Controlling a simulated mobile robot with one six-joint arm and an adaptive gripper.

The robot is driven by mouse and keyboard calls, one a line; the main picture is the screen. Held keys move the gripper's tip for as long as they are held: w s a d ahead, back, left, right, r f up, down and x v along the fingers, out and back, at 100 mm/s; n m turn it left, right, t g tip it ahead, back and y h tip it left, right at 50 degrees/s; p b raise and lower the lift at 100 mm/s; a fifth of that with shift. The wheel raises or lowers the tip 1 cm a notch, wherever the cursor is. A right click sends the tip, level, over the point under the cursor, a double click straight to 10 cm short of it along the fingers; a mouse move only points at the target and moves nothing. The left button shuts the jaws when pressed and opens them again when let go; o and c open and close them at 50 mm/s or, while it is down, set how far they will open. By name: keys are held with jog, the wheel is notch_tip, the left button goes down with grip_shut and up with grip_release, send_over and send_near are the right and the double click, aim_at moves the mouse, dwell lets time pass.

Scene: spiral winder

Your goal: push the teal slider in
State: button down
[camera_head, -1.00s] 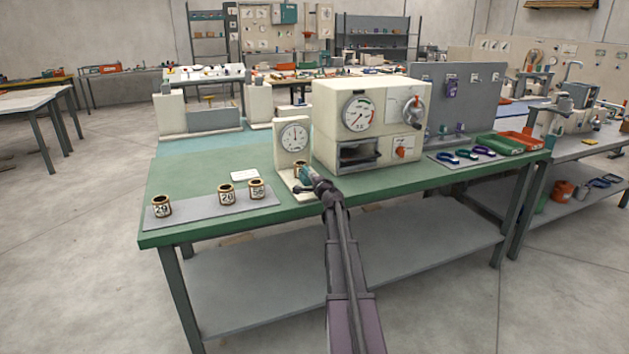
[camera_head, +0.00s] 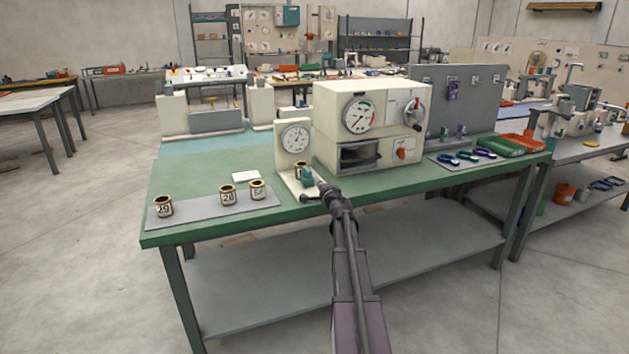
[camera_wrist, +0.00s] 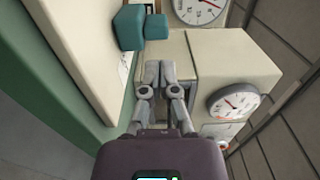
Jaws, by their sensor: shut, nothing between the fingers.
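The teal slider (camera_head: 307,177) sits on the base of the cream dial fixture (camera_head: 293,140), near the front of the green bench. In the wrist view the teal shows as a larger block (camera_wrist: 130,27) and a smaller block (camera_wrist: 156,26) beside it. My gripper (camera_wrist: 167,72) is shut and empty, with its fingertips apart from the teal blocks in that picture. In the head view my gripper (camera_head: 322,187) is just right of the slider. A brass-coloured cup (camera_head: 299,168) stands behind the slider, partly hidden.
A large cream machine (camera_head: 368,120) with a gauge and an open slot stands right of the fixture. Several numbered cups, one of them here (camera_head: 227,194), stand on a grey mat (camera_head: 190,210) at left. A white card (camera_head: 245,176) lies behind the mat.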

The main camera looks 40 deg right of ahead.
jog(key=v, duration=0.8)
jog(key=shift+a+f, duration=0.1)
jog(key=shift+a, duration=0.05)
dwell(1.0)
jog(key=a+f+n+g+y, duration=0.2)
jog(key=a+f+n+y, duration=0.15)
jog(key=a, duration=0.75)
jog(key=a+f+n+g+y, duration=0.25)
jog(key=a+n, duration=0.25)
jog(key=a, duration=0.5)
jog(key=a+f+n+g+y, duration=0.25)
jog(key=a+f+n, duration=0.2)
jog(key=a, duration=0.65)
jog(key=s+a+f+n+g+h, duration=0.2)
jog(key=s+a+f+n+g, duration=0.25)
jog(key=s+a, duration=0.4)
jog(key=s+a+f+n+g+h, duration=0.2)
jog(key=s+a+f+n+g, duration=0.3)
jog(key=s, duration=0.6)
notch_tip(320, 180, up, 19)
jog(key=m+p, duration=0.1)
jog(key=p, duration=1.7)
jog(key=shift+a+r+g, duration=0.25)
jog(key=shift+a+g, duration=0.05)
jog(key=shift+g, duration=0.15)
